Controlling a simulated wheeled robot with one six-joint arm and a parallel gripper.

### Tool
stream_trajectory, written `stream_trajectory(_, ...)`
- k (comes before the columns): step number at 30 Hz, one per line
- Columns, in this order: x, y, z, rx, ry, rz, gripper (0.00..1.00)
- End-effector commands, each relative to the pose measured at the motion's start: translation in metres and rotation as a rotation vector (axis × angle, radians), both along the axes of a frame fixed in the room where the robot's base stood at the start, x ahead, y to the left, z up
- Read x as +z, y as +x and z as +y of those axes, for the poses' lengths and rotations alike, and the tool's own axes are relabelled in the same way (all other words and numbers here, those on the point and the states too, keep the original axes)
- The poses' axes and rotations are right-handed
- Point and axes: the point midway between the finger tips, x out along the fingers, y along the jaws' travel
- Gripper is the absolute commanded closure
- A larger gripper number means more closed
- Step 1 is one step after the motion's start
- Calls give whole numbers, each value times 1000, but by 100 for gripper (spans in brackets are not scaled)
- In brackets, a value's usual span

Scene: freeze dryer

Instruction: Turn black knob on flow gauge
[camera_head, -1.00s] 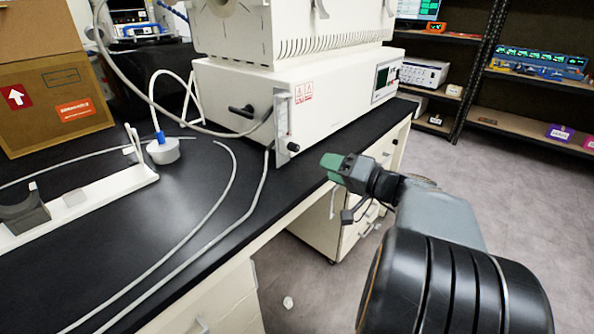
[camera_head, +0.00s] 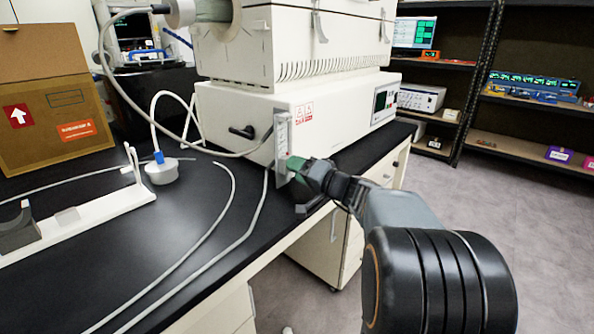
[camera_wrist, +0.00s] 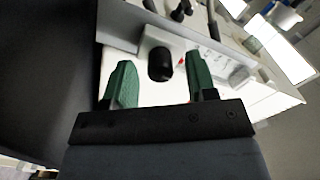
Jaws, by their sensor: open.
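The flow gauge (camera_head: 282,137) is a narrow upright panel on the front corner of the white machine. Its black knob (camera_wrist: 160,65) shows in the wrist view between and just beyond my two green fingertips. My gripper (camera_wrist: 161,82) is open, with one finger on each side of the knob and a gap to each. In the head view my gripper (camera_head: 296,165) is at the lower part of the gauge and hides the knob there. I cannot tell whether the fingers reach fully around the knob in depth.
The white machine (camera_head: 335,112) stands on the black bench top (camera_head: 185,215). A hose joins the gauge, and tubes lie across the bench. A black handle (camera_head: 243,132) sticks out left of the gauge. A cardboard box (camera_head: 55,120) and a white stand (camera_head: 95,218) are at left.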

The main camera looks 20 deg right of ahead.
Motion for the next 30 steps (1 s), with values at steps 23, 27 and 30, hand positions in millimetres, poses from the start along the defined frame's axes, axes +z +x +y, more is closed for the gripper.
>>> stream_trajectory(23, 0, 8, 4, 0, -1, 0, 78)
stream_trajectory(27, 0, 8, 3, 0, -1, 0, 91)
stream_trajectory(30, 0, 7, 4, 0, 0, 0, 98)
